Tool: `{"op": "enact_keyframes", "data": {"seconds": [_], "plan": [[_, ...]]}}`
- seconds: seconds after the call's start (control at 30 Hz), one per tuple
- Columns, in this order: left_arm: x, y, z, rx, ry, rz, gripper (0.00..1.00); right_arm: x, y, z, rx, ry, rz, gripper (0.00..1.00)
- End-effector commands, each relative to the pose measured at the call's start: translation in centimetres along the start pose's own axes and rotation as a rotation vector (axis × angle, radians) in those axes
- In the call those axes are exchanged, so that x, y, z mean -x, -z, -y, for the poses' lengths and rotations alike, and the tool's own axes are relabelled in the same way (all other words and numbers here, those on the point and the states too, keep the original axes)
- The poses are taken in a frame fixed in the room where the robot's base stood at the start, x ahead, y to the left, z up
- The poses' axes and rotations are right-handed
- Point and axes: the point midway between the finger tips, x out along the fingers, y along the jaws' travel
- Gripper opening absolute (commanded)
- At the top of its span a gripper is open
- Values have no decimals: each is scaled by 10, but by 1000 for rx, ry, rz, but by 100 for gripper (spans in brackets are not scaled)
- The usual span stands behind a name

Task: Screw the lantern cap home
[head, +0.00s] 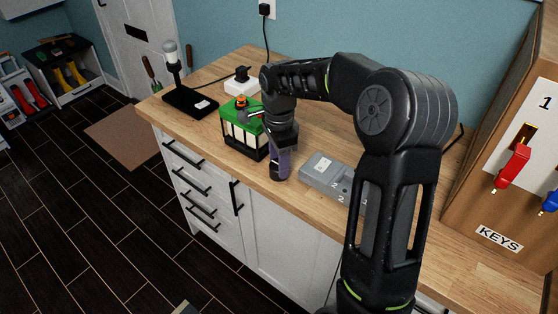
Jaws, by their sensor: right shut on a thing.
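The lantern (236,134) stands upright on the wooden counter, with a green top, pale panels and a dark frame. The lantern cap (241,101) is a small orange-and-dark piece at its top. The fingertips are small and partly hidden, and whether the cap sits flush cannot be told. My left gripper is not in view.
A grey numbered box (326,171) lies farther right. A black stand (190,102) and a white socket block (241,87) are behind left. A KEYS cabinet (497,215) stands right.

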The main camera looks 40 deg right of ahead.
Motion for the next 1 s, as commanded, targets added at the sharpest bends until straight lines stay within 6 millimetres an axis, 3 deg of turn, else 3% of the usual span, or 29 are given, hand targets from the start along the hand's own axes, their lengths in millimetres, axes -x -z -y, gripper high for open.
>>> {"op": "enact_keyframes", "data": {"seconds": [0.37,1.0], "plan": [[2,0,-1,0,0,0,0,3,0,0,0,0,0,22],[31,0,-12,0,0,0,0,45,0,0,0,2,0,22]]}}
